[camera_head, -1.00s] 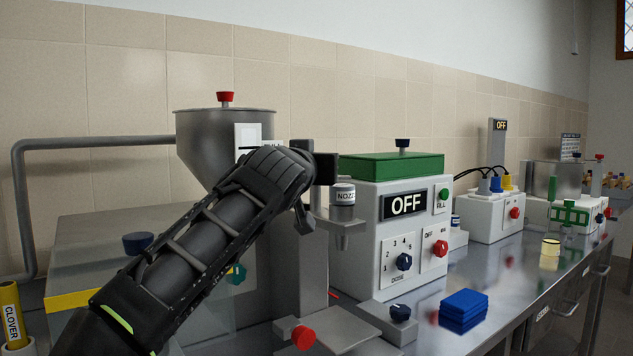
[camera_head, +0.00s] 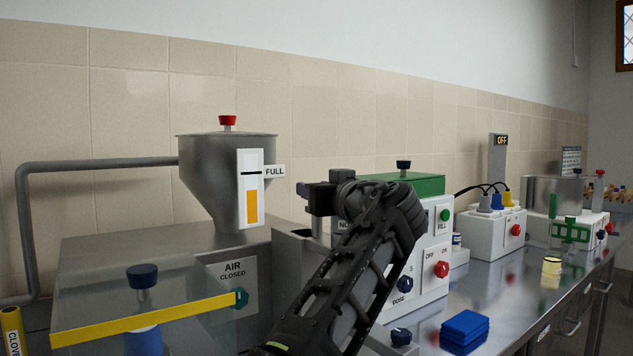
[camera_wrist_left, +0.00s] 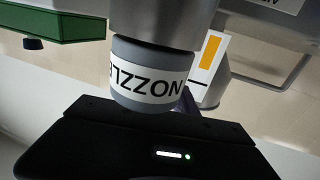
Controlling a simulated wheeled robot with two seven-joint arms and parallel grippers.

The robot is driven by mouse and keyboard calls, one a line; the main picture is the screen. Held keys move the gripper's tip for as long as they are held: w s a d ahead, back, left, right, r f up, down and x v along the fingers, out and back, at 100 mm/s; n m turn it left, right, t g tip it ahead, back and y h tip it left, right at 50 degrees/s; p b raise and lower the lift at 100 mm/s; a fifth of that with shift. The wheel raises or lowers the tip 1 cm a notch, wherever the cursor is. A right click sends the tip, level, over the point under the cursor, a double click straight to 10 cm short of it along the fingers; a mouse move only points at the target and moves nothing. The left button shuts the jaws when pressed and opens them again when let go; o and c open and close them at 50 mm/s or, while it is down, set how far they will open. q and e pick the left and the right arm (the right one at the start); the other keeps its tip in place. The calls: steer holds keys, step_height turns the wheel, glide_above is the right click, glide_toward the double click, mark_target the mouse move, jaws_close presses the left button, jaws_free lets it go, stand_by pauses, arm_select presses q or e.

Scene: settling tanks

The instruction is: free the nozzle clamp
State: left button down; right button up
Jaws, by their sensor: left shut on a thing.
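The nozzle (camera_head: 344,226) is largely hidden behind my left arm in the head view, with only the start of its label showing. In the left wrist view the grey nozzle collar (camera_wrist_left: 150,75) fills the middle, its white NOZZLE label upside down, close to the dark hand body. My left gripper (camera_head: 318,199) is at the nozzle, shut on what appears to be the nozzle clamp. The clamp and fingertips are mostly hidden; a dark bluish piece (camera_wrist_left: 187,100) shows beside the collar. My right gripper is out of view.
A steel hopper (camera_head: 215,160) with a FULL gauge stands left of the nozzle. An AIR CLOSED panel (camera_head: 232,290) with a green knob is below it. The green-topped dosing box (camera_head: 434,258) is close on the right. Blue pads (camera_head: 464,327) lie on the bench.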

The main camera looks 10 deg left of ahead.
arm_select(q)
steer(key=shift+f, duration=0.15)
steer(key=c, duration=1.5)
jaws_free()
steer(key=o, duration=0.5)
steer(key=shift+s+d+b, duration=0.3)
steer(key=shift+s+d, duration=0.05)
steer(key=shift+s, duration=0.1)
steer(key=b+v, duration=0.2)
steer(key=v, duration=0.4)
steer(key=shift+s+d, duration=0.25)
steer(key=shift+s, duration=0.1)
